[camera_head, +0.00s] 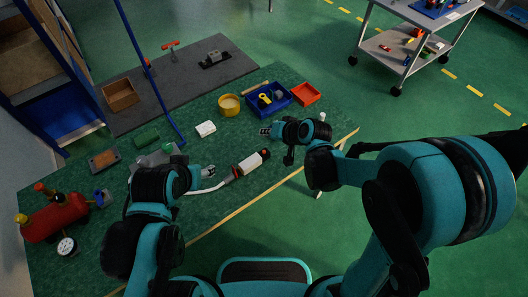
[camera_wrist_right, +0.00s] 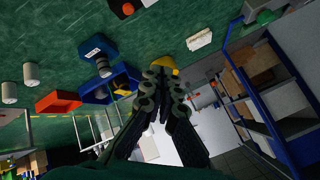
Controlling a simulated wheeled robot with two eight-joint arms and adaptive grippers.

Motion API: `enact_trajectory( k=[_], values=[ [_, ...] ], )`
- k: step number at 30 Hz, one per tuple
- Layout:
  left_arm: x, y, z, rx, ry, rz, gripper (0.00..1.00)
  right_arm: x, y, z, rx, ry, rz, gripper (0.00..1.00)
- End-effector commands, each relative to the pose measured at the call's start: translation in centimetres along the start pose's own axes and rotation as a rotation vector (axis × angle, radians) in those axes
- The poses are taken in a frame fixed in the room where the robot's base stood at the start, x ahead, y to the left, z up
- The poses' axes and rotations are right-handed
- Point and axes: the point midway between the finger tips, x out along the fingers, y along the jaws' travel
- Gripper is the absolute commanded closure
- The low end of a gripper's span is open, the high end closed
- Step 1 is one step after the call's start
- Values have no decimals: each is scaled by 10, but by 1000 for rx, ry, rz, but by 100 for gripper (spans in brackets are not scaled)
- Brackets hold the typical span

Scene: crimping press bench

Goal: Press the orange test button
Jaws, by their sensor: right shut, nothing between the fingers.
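A small orange-red button-like cap (camera_wrist_right: 128,8) on a dark base shows at the top edge of the right wrist view. It seems to belong to the white unit (camera_head: 250,163) with dark and red ends near the bench's front edge; I cannot tell for sure that it is the test button. My right gripper (camera_head: 266,131) is shut and empty above the bench, behind that unit and in front of the blue tray. Its closed fingers show in the right wrist view (camera_wrist_right: 164,72). My left gripper (camera_head: 205,173) hangs left of the unit, by a white cable; its fingertips are too small to read.
The green bench (camera_head: 205,215) carries a blue tray (camera_head: 287,101), an orange-red tray (camera_head: 306,93), a yellow cup (camera_head: 229,104), a white box (camera_head: 205,129) and a red tank (camera_head: 52,222). A thin blue post (camera_head: 150,75) stands at the back. A wheeled cart (camera_head: 390,50) is beyond.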

Motion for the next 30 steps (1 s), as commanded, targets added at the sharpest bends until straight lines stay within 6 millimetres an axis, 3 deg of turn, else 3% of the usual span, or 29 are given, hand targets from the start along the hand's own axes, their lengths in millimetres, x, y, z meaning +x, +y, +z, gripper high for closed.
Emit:
enact_trajectory(
  k=[15,30],
  values=[
    [50,0,36,0,0,0,46,50,37,36,0,0,0,100],
    [54,0,38,0,0,0,46,54,40,39,0,0,0,100]
  ],
)
